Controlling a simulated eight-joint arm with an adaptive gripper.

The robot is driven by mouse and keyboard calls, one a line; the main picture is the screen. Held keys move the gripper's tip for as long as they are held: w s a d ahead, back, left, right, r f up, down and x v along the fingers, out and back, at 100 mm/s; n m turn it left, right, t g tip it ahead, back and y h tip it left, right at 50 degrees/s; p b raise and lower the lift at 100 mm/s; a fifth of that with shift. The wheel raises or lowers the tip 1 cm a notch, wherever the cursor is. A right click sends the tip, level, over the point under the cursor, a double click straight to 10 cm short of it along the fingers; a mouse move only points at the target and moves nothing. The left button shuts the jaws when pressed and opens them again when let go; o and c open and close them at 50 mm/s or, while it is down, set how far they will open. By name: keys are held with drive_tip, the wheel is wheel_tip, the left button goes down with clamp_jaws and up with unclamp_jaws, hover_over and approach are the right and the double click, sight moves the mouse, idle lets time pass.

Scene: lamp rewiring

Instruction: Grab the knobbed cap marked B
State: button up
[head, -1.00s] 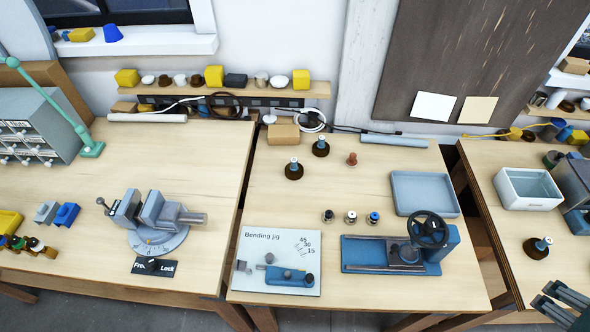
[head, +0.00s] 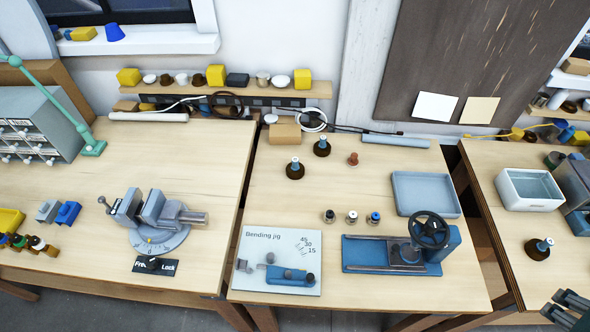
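Three dark brown round pieces with blue-grey knobs on top are in the head view. One knobbed cap (head: 295,170) stands on the middle table, a second knobbed cap (head: 322,147) stands just behind it, and a third knobbed cap (head: 538,248) stands on the right table. No letter is legible on any of them, so I cannot tell which is marked B. My gripper (head: 562,305) is at the lower right corner, partly cut off by the frame. Its fingers look apart with nothing between them. It is below and right of the third cap, not touching it.
The right table also holds a white-blue open bin (head: 528,188). On the middle table are a blue tray (head: 426,194), a blue handwheel press (head: 365,254), a bending jig board (head: 262,245), several small knobs and a reddish-brown piece (head: 353,159). A gap separates the tables.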

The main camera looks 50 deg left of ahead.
drive_tip(key=shift+a, duration=0.1)
drive_tip(key=w+a+r+n+g+y, duration=0.1)
drive_tip(key=w+a+r+n, duration=0.1)
drive_tip(key=w+a+n, duration=0.35)
drive_tip(key=w+a+r+n+g, duration=0.1)
drive_tip(key=w+a+r+n, duration=0.1)
drive_tip(key=w+a, duration=0.6)
drive_tip(key=w+a+f+n+g+p, duration=0.1)
drive_tip(key=a+n, duration=0.2)
drive_tip(key=a, duration=0.9)
drive_tip(key=w+a+f+n+g+p, duration=0.15)
drive_tip(key=a+n, duration=0.25)
drive_tip(key=a, duration=0.9)
drive_tip(key=n+g+h, duration=0.2)
drive_tip(key=n, duration=0.9)
hover_over(294, 159)
wheel_tip(294, 159, down, 20)
drive_tip(key=shift+r, duration=0.1)
drive_tip(key=shift+s+a+f+t, duration=0.25)
drive_tip(key=shift+s+a+f, duration=0.05)
drive_tip(key=shift+s, duration=0.05)
